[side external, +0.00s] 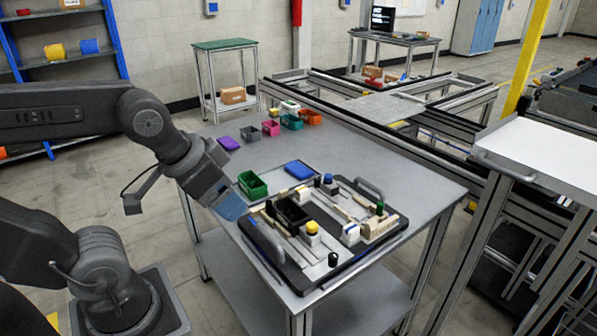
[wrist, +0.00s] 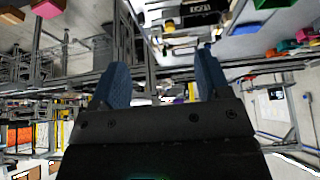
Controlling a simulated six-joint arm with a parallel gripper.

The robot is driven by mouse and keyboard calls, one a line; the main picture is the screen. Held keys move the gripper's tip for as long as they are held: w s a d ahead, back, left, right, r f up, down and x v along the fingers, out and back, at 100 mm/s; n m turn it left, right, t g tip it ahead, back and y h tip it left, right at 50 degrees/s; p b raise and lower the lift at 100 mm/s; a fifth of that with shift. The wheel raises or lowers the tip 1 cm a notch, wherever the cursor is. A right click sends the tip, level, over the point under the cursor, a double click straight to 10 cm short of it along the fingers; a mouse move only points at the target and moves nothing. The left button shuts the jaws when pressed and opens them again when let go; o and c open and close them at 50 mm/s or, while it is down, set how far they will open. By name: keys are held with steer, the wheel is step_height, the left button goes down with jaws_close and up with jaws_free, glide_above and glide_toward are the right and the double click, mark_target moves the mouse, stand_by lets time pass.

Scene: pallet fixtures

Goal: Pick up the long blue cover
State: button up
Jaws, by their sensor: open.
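A flat blue piece (side external: 299,169), which looks like the blue cover, lies on the grey table behind the black pallet tray (side external: 268,262). It is apart from the tray and to the right of a green bin (side external: 252,185).
The tray carries a black bin (side external: 292,212), light blocks and handles. A conveyor frame (side external: 420,160) runs behind.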

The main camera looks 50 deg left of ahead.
steer(key=w+a+r+n+g, duration=0.1)
steer(key=w+a+r+n, duration=0.15)
steer(key=w, duration=0.35)
steer(key=w+a+r+n, duration=0.2)
steer(key=w+r, duration=0.2)
steer(key=w, duration=0.3)
steer(key=n+g, duration=0.5)
steer(key=n, duration=0.9)
glide_above(301, 170)
step_height(301, 170, down, 24)
steer(key=shift+s+d+f, duration=0.1)
steer(key=shift+s+f, duration=0.05)
steer(key=shift+f, duration=0.1)
steer(key=shift+a+f, duration=0.15)
steer(key=shift+f, duration=1.2)
steer(key=shift+a+f, duration=0.1)
steer(key=shift+f, duration=1.2)
steer(key=shift+c, duration=0.4)
